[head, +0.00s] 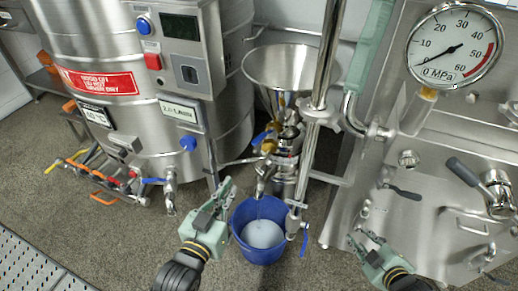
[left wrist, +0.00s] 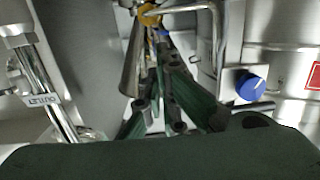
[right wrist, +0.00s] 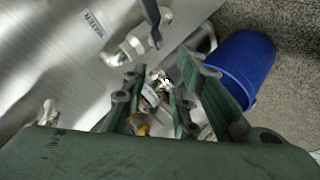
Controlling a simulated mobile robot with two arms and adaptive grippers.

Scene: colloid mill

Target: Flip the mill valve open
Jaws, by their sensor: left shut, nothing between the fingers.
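The colloid mill (head: 285,150) stands in the middle of the head view under a steel funnel (head: 290,72). A small blue lever (head: 262,137) sits on its left side near yellow fittings, with a spout below. Another blue lever (head: 304,243) hangs low at the foot of the steel pipe. I cannot tell which one is the mill valve. My left gripper (head: 225,192) is shut and empty, left of and below the mill, apart from both levers. My right gripper (head: 363,238) is open and empty, right of the low lever and in front of the steel panel.
A blue bucket (head: 235,225) with pale contents stands on the floor below the mill. A large steel tank (head: 100,50) stands at left. A steel panel (head: 430,215) with valves and a pressure gauge (head: 453,46) fills the right. The vertical pipe (head: 322,75) stands beside the funnel.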

